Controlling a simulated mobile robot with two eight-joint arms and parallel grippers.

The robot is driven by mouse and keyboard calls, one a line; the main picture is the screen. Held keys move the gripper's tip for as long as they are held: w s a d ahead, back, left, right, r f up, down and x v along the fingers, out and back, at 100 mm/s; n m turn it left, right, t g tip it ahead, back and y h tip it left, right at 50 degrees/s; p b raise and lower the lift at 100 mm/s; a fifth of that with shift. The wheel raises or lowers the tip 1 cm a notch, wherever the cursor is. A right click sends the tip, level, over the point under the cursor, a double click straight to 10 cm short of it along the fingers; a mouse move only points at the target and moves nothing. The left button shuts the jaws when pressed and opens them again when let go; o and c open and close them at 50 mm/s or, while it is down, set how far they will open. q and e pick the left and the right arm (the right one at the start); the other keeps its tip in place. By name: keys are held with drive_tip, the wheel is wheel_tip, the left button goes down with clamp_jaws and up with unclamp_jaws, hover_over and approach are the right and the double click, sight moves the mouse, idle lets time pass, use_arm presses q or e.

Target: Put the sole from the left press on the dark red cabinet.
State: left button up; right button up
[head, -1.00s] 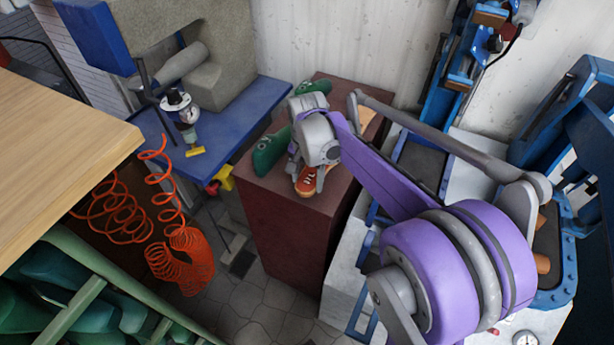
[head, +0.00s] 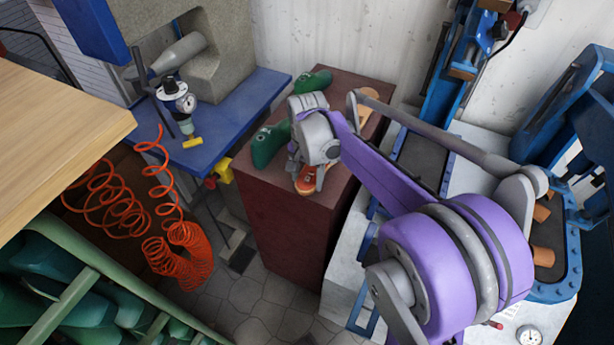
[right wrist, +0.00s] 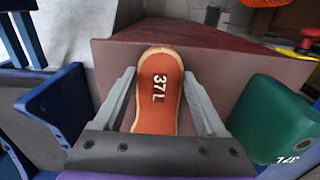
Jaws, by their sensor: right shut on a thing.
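My right gripper (head: 310,172) is shut on an orange-red sole (right wrist: 157,92) marked "37 L". The sole (head: 306,181) points toward the front of the dark red cabinet (head: 285,225) and is over its top. I cannot tell whether the sole touches the top. In the right wrist view the two grey fingers flank it, with the cabinet top (right wrist: 215,62) beyond. The left press (head: 420,165), blue with a dark bed, stands just right of the cabinet, partly behind my right arm. My left gripper is not in view.
Two green shoe lasts (head: 268,144) (head: 313,82) stand on the cabinet's left side, close to my gripper. A tan sole (head: 367,103) lies at its back right. A blue bench (head: 230,112) is on the left, with an orange coiled hose (head: 180,250) below.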

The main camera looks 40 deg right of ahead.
drive_tip(key=shift+f, duration=0.3)
idle(0.6)
drive_tip(key=o, duration=1.2)
wheel_tip(320, 180, up, 11)
drive_tip(key=shift+f+p, duration=0.1)
drive_tip(key=shift+p, duration=0.3)
